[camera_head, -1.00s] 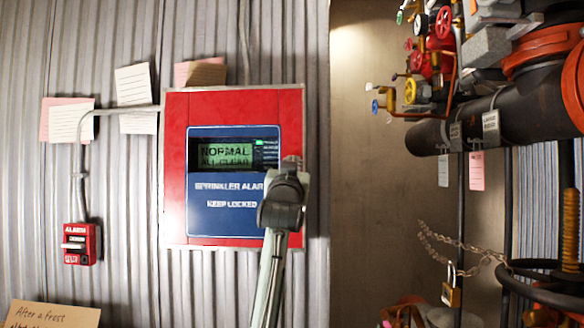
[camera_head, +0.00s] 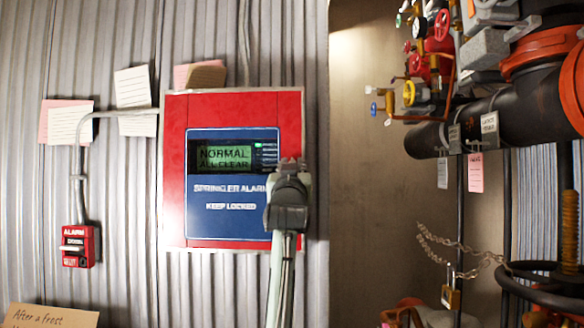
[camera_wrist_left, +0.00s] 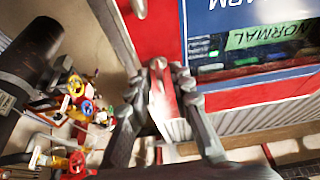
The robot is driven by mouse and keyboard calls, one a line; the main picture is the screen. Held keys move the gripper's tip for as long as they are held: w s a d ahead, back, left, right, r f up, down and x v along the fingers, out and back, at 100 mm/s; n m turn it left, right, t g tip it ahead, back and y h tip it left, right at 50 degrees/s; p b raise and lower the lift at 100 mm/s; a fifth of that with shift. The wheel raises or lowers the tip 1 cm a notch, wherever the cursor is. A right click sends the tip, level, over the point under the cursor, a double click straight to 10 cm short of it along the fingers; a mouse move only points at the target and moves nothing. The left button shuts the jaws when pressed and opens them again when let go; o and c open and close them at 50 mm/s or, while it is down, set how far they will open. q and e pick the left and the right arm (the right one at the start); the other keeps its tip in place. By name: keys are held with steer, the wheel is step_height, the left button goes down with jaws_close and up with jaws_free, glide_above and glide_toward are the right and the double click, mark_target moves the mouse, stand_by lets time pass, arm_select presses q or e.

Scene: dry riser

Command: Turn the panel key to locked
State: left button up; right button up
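The red alarm panel (camera_head: 174,170) is on the corrugated wall in the head view. Its blue face (camera_head: 235,220) reads "KEEP LOCKED", and its green display (camera_head: 224,156) reads "NORMAL ALL CLEAR". My left gripper (camera_head: 291,163) is in front of the panel's right side and covers part of the blue face. In the left wrist view, the gripper (camera_wrist_left: 169,68) has its fingertips a little apart, with red and pale panel edge showing between them. The panel's red border (camera_wrist_left: 265,92) and display (camera_wrist_left: 265,35) also show there. I cannot make out the key or its position. My right gripper is out of view.
A red alarm box (camera_head: 77,247) and paper notes (camera_head: 135,88) are left of the panel. Right of the panel, past a bare tan wall (camera_head: 372,190), are a black pipe (camera_head: 432,139), coloured valves, a chain (camera_head: 450,240) and a padlock (camera_head: 451,297).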

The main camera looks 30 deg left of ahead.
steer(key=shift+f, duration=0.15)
arm_select(q)
steer(key=v, duration=1.2)
steer(key=shift+w+f, duration=0.1)
steer(key=w+d+f+m+g+h, duration=0.1)
steer(key=w+f+m+h, duration=0.15)
steer(key=f, duration=0.85)
steer(key=w+d+f+m+g+h, duration=0.2)
steer(key=f+h, duration=0.1)
steer(key=f, duration=0.8)
steer(key=s+d+f+m+g+h+p, duration=0.1)
steer(key=s+f+g, duration=0.1)
steer(key=f, duration=0.7)
steer(key=s+d+f+m+g+h, duration=0.1)
steer(key=s+f+g, duration=0.1)
steer(key=f, duration=0.8)
steer(key=s+d+f+m+g+h, duration=0.1)
steer(key=s+f+g, duration=0.3)
steer(key=s+f, duration=1)
steer(key=s+d+f+g+h+p, duration=0.1)
steer(key=s+d+f+g, duration=0.3)
steer(key=s+f, duration=1)
steer(key=shift+s+f+m+g+h, duration=0.3)
steer(key=shift+f+g+h, duration=0.2)
steer(key=shift+f, duration=0.3)
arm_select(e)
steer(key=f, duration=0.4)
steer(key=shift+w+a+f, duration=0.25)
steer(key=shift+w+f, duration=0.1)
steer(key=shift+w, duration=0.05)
